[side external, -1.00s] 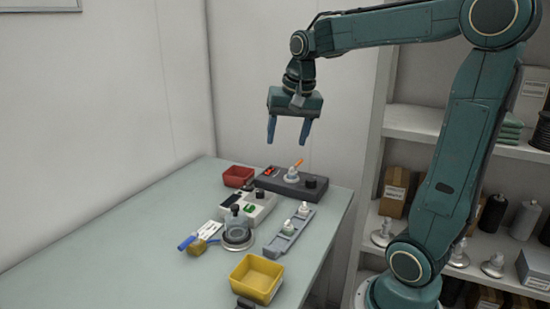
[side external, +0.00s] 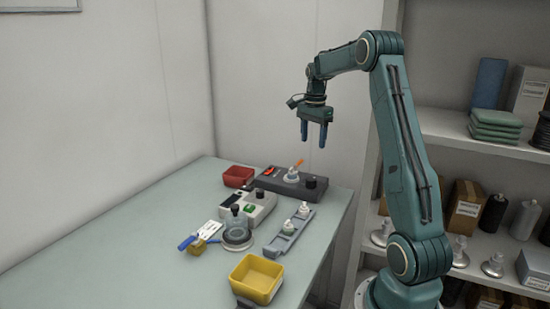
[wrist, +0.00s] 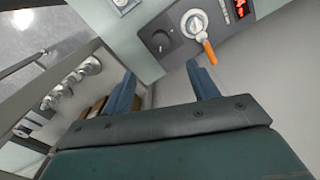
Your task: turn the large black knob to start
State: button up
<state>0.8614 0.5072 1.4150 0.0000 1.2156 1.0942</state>
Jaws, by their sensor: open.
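The large black knob (side external: 310,182) stands on the right end of a dark grey console (side external: 272,184) at the back of the table. The knob also shows in the wrist view (wrist: 160,42), beyond the fingertips, with a smaller dial mark beside it. The console also carries a white round fitting (side external: 291,176) with an orange lever and a lit red display (side external: 268,171). My gripper (side external: 313,140) is open and empty, pointing down above the console's right end, clear of the knob. Its blue fingers (wrist: 160,72) are spread apart in the wrist view.
A red bin (side external: 238,177) stands left of the console. Shelves (side external: 460,150) stand to the right. The table's left side is clear.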

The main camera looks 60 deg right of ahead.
aim_at(311, 179)
jog(key=shift+d+f, duration=0.1)
jog(key=shift+d, duration=0.1)
jog(key=shift+f, duration=0.1)
notch_tip(311, 179, down, 14)
jog(key=shift+r, duration=0.2)
dwell(0.6)
jog(key=c, duration=1)
